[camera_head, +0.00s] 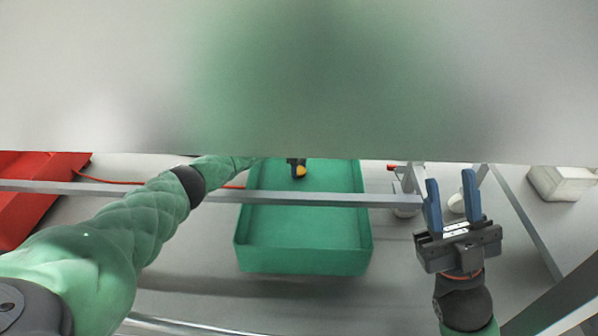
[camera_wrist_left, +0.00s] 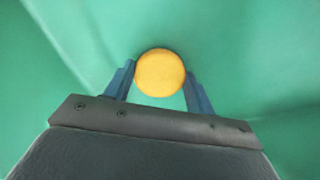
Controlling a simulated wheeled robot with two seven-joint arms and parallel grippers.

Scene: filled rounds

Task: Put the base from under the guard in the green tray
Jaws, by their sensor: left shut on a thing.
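The yellow round base (camera_wrist_left: 160,73) sits between the two blue fingers of my left gripper (camera_wrist_left: 160,88) in the left wrist view. My left gripper is shut on it, with green tray surface behind it. In the head view the base (camera_head: 300,172) shows as a small yellow spot over the far part of the green tray (camera_head: 305,263). The pale guard (camera_head: 100,80) covers the upper head view and hides most of my left gripper and the tray's far end. I cannot tell whether the base touches the tray floor. My right gripper (camera_head: 452,205) is open and empty, right of the tray.
A grey bar (camera_head: 330,199) crosses in front of the tray. A red container (camera_head: 40,190) is at the left, with a red cable (camera_head: 120,182) near it. A white block (camera_head: 562,183) lies at the right. Small pale items (camera_head: 457,203) are behind my right gripper.

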